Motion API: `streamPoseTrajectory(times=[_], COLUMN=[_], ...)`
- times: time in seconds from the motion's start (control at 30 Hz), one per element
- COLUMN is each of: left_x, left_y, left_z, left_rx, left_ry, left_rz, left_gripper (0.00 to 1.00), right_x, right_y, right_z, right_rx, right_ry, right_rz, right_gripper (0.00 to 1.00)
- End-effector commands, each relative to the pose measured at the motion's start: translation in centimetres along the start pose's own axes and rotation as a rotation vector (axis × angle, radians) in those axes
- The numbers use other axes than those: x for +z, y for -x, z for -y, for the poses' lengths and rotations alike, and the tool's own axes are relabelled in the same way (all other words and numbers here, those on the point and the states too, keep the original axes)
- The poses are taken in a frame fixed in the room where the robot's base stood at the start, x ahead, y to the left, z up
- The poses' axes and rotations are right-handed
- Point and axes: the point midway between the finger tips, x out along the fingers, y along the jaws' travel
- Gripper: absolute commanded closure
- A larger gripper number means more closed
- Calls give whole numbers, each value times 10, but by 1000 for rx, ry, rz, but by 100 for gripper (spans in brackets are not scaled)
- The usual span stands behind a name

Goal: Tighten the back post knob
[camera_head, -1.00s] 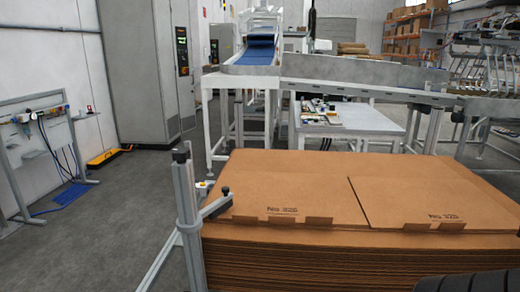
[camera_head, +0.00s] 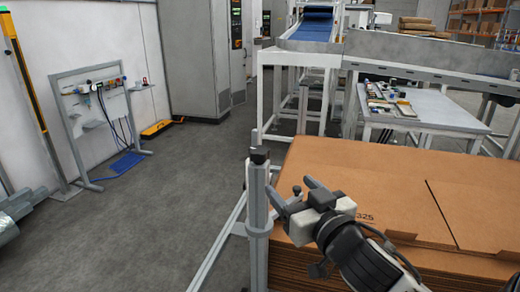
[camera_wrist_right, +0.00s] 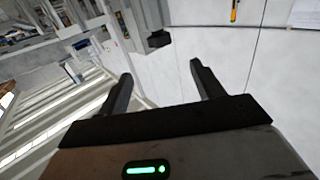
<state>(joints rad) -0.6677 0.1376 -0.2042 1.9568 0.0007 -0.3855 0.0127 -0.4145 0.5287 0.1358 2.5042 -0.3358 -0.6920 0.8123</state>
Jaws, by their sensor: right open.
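My right gripper (camera_head: 291,186) is open and empty, just right of the post. In the right wrist view, its two dark fingers (camera_wrist_right: 162,78) are apart, and a black piece (camera_wrist_right: 158,40) on a grey bar lies beyond the tips. I see no contact. My left gripper is out of view.
The stack of flat cardboard (camera_head: 380,175) fills the right side, below and beyond my right arm. A white table (camera_head: 425,108) with small parts and a conveyor (camera_head: 310,32) stand behind. A grey frame stand (camera_head: 95,125) is at the left. The floor left of the post is clear.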

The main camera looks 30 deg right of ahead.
Motion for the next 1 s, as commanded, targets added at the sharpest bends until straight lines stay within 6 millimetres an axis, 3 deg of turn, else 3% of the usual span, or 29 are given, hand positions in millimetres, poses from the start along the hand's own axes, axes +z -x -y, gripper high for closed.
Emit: streamPoseTrajectory(times=[0.23, 0.3, 0.4, 0.7, 1.0], left_x=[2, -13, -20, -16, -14], left_y=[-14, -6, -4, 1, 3], left_z=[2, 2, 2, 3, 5], left_rx=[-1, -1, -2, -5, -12], left_ry=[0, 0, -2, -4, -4], left_rz=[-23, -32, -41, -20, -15], left_gripper=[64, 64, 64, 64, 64], right_x=[0, -6, -6, -5, -2], right_y=[-27, -43, -65, -127, -156], right_z=[-1, -2, -2, -2, -1], right_rx=[2, 4, 5, 5, 2], right_ry=[2, 0, -1, -1, -2], right_rz=[-14, -9, -8, -6, -4], right_gripper=[33, 33, 33, 33, 33])
